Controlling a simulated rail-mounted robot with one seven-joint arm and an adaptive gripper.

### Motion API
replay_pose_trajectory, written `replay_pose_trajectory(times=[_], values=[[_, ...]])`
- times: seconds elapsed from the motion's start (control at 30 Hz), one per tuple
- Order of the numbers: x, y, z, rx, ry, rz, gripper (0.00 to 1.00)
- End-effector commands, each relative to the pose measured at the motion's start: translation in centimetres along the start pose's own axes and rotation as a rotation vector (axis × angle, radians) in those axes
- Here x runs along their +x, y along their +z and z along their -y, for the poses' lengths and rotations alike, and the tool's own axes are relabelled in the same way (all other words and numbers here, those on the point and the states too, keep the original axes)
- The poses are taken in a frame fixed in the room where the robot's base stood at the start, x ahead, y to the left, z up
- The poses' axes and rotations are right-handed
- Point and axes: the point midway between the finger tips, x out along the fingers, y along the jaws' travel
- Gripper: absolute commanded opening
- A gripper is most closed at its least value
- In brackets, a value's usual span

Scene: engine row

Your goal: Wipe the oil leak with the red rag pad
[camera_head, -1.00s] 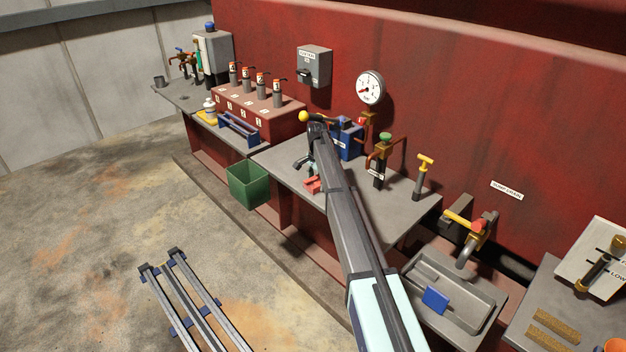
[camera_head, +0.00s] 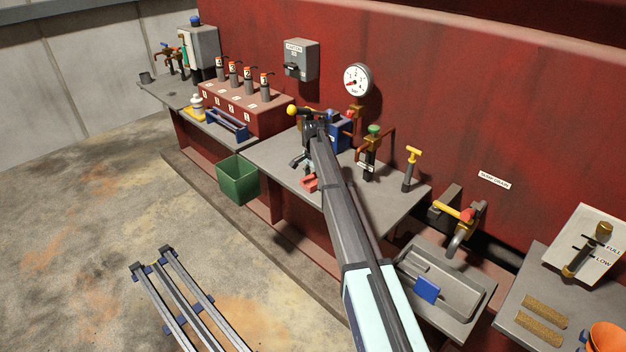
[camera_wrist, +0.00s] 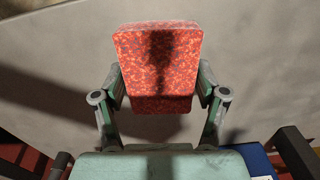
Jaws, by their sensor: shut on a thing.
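The red rag pad (camera_wrist: 158,60) is a speckled red block held between the two fingers of my gripper (camera_wrist: 160,90) in the wrist view. My gripper is shut on its sides. In the head view the pad (camera_head: 309,184) shows as a small red shape below my gripper (camera_head: 304,168), over the front part of the middle grey bench (camera_head: 265,150). I cannot tell whether the pad touches the bench. A dark shadow lies around the pad in the wrist view. I cannot make out the oil leak clearly; my arm hides part of the bench.
A blue box (camera_head: 341,130), a green-topped valve (camera_head: 372,150) and a yellow T-handle (camera_head: 411,168) stand behind and right of my gripper. A green bin (camera_head: 238,180) hangs at the bench front. A sink tray (camera_head: 462,285) lies right. A pressure gauge (camera_head: 357,80) is above.

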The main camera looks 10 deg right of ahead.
Motion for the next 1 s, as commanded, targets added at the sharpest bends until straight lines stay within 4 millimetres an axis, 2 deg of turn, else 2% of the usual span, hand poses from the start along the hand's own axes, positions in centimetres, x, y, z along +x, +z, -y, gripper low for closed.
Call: replay_pose_trajectory(times=[0.17, 0.7, 1.0], values=[[-0.6, 0.0, 0.0, 0.0, -0.001, 0.0, 0.39], [-5.4, 0.0, 0.0, 0.0, -0.001, 0.0, 0.39], [-6.0, 0.0, 0.0, 0.0, 0.0, 0.0, 0.39]])
